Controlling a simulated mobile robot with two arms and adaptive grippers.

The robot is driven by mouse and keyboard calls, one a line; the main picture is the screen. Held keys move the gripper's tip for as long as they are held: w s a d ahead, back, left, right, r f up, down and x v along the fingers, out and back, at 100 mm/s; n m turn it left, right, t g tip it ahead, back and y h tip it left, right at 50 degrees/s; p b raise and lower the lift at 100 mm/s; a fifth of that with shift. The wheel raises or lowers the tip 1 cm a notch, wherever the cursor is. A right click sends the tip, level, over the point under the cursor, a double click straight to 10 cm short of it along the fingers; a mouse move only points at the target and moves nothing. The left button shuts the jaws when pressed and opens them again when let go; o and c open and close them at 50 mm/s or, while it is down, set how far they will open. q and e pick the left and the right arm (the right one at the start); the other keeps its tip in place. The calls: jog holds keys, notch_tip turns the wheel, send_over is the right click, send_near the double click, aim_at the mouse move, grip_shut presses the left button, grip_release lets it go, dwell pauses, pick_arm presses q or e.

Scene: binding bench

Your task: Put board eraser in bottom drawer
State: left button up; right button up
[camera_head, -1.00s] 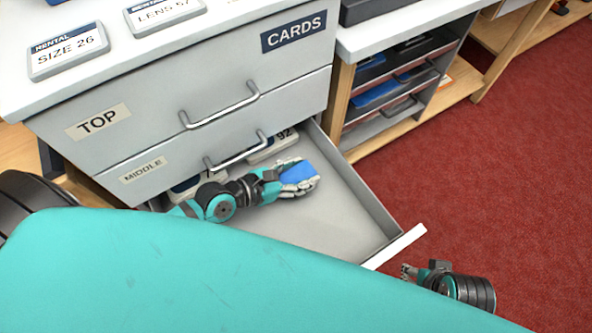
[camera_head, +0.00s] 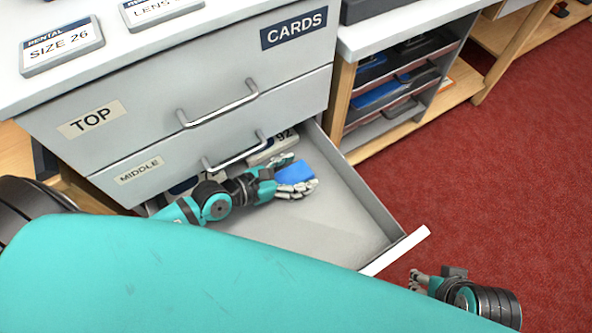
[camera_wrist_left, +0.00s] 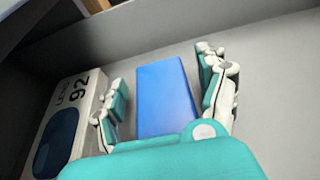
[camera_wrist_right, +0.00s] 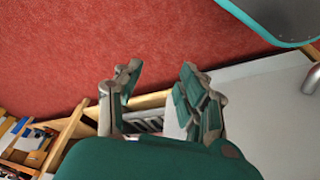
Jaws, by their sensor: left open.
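The blue board eraser (camera_head: 296,174) lies inside the open bottom drawer (camera_head: 345,222), on its grey floor. My left gripper (camera_head: 290,176) is open inside the drawer, with its fingers on either side of the eraser. In the left wrist view the eraser (camera_wrist_left: 165,97) sits between the two spread fingers (camera_wrist_left: 160,92), with a gap showing on each side. My right gripper (camera_head: 418,277) is outside the drawer, near its front right corner. In the right wrist view its fingers (camera_wrist_right: 158,105) are apart with nothing between them.
A tag numbered 92 (camera_wrist_left: 72,115) lies in the drawer beside my left gripper. The closed middle drawer's handle (camera_head: 235,152) hangs just above my left arm. A shelf unit (camera_head: 400,88) stands to the right. The drawer's front half is clear.

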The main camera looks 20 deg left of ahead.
pick_arm(q)
jog(key=shift+s+a+r, duration=0.1)
jog(key=shift+r, duration=0.1)
jog(key=p+v, duration=0.2)
jog(key=v, duration=0.9)
jog(key=shift+s+a+r, duration=0.1)
jog(key=shift+s+a, duration=0.1)
jog(key=shift+s, duration=0.05)
pick_arm(e)
jog(key=x, duration=0.5)
jog(key=shift+a+f, duration=0.1)
jog(key=shift+f, duration=0.2)
